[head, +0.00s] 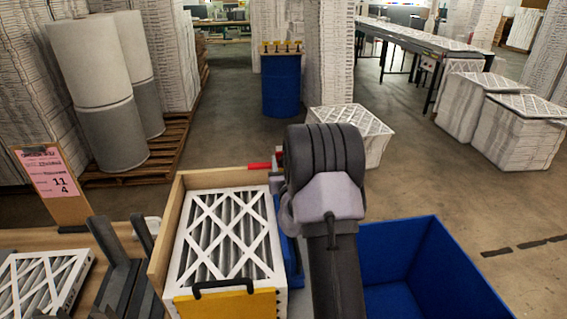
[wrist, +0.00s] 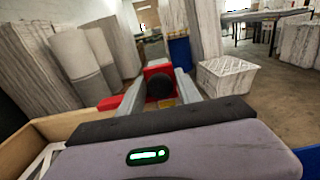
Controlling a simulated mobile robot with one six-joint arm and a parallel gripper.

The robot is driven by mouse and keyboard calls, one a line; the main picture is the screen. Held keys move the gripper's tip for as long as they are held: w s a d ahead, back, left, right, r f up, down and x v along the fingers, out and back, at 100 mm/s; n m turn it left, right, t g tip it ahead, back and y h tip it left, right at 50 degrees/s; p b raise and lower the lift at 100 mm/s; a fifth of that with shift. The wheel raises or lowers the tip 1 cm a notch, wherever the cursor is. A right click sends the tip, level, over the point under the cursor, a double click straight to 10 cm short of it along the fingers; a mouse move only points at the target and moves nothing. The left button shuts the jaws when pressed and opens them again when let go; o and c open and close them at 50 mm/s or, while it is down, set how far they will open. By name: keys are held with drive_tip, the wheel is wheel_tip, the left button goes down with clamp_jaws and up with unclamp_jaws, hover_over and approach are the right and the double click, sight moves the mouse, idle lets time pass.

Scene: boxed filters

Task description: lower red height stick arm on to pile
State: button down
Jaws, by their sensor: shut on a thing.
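The pile (head: 230,238) stands in a wooden box, with a white-framed, cross-braced filter on top. The red height stick arm (head: 259,166) shows as a short red bar at the pile's back right corner, partly hidden by my arm. In the wrist view my gripper (wrist: 159,82) has its two grey fingers on either side of a round black knob (wrist: 160,89) and is shut on it. The red part (wrist: 157,68) of the stick is just behind the knob. My wrist hides the gripper in the head view. I cannot tell the gap between the red arm and the pile.
A yellow panel with a black handle (head: 222,303) is at the pile's front. An open blue bin (head: 437,262) is at right. A pink sign (head: 52,172) and another filter (head: 40,283) are at left. A boxed filter stack (head: 374,150) stands on the floor beyond.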

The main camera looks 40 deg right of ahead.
wheel_tip(320, 180, down, 4)
drive_tip(key=shift+f+b, duration=0.15)
drive_tip(key=shift+b, duration=0.95)
drive_tip(key=c, duration=1.1)
unclamp_jaws()
drive_tip(key=shift+o, duration=0.2)
drive_tip(key=v, duration=1.7)
drive_tip(key=shift+s+a, duration=0.15)
drive_tip(key=shift+a, duration=0.05)
